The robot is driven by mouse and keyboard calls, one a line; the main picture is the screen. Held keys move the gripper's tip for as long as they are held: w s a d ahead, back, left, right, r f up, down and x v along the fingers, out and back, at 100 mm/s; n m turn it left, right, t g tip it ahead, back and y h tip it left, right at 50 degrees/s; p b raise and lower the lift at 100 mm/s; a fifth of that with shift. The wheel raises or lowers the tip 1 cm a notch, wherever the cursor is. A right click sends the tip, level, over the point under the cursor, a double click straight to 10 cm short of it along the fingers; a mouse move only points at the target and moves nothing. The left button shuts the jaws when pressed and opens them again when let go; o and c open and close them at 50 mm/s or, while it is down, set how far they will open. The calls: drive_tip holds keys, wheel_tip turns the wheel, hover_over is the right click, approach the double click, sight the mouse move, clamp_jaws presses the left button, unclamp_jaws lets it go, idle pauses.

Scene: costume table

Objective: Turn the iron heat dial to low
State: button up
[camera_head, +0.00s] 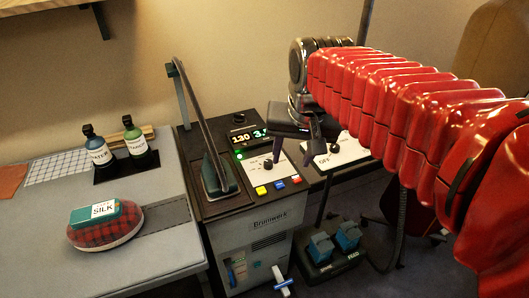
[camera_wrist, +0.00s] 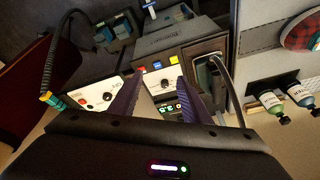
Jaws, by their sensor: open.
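The iron station (camera_head: 262,234) is a grey box with a dark top, and the iron (camera_head: 213,176) rests on its left part. A small dark dial (camera_head: 268,165) sits on the station's white panel, and this dial also shows in the wrist view (camera_wrist: 166,84). Its setting is too small to read. My gripper (camera_head: 292,160) is open and empty, its purple fingers pointing down just right of the dial. In the wrist view my gripper (camera_wrist: 154,84) has its fingers spread, with the dial between them in the picture. I cannot tell any contact.
A second white panel (camera_head: 349,148) marked "OFF", with its own dark knob (camera_head: 333,149), lies to the right. A lit display (camera_head: 248,134) stands behind the dial. Coloured buttons (camera_head: 278,185) lie in front. Foot pedals (camera_head: 333,245) sit below; the ironing table (camera_head: 165,260) is left.

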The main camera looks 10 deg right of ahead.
drive_tip(key=w+f+m+g, duration=0.2)
drive_tip(key=w+m, duration=0.1)
drive_tip(key=w, duration=0.9)
drive_tip(key=m+g, duration=0.2)
drive_tip(key=m, duration=0.1)
hover_over(268, 161)
wheel_tip(268, 161, down, 8)
drive_tip(key=shift+d+r, duration=0.15)
drive_tip(key=shift+r, duration=0.1)
drive_tip(key=shift+s, duration=0.15)
wheel_tip(268, 161, down, 14)
drive_tip(key=shift+r, duration=0.1)
drive_tip(key=c, duration=1)
